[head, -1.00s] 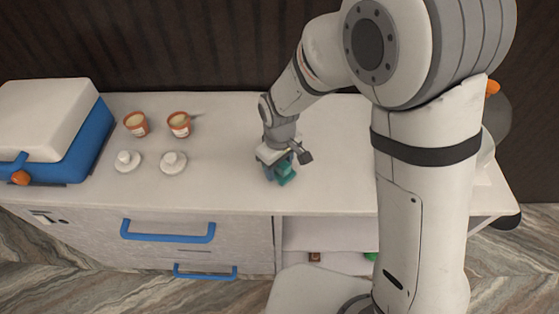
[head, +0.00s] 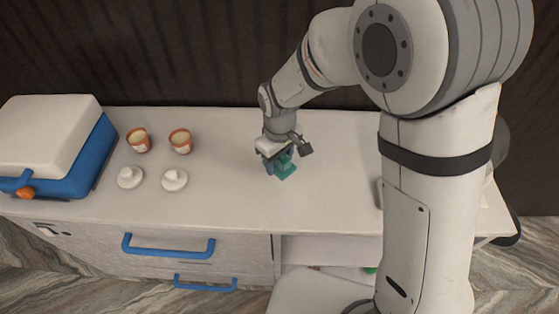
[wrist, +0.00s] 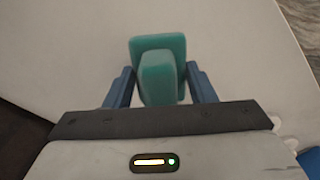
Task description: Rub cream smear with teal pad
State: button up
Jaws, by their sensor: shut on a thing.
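My gripper (head: 278,163) is over the middle of the white counter (head: 230,200), with its fingers low near the top. It is shut on the teal pad (head: 284,170). In the wrist view the pad (wrist: 160,80) has a raised grip block between the two blue fingers (wrist: 160,88) and a wider base beyond it. The pad is at or just above the counter; I cannot tell if it touches. No cream smear can be made out in either view; it may be hidden under the pad or behind my arm.
Two orange cups (head: 139,140) with pale contents and two white lids (head: 130,177) stand left of my gripper. A blue and white box (head: 60,150) is at the far left. Blue drawer handles (head: 168,247) stick out in front. The counter between lids and gripper is clear.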

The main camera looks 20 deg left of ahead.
jog(key=shift+r+p, duration=0.6)
jog(key=shift+r, duration=0.65)
jog(key=shift+s, duration=0.1)
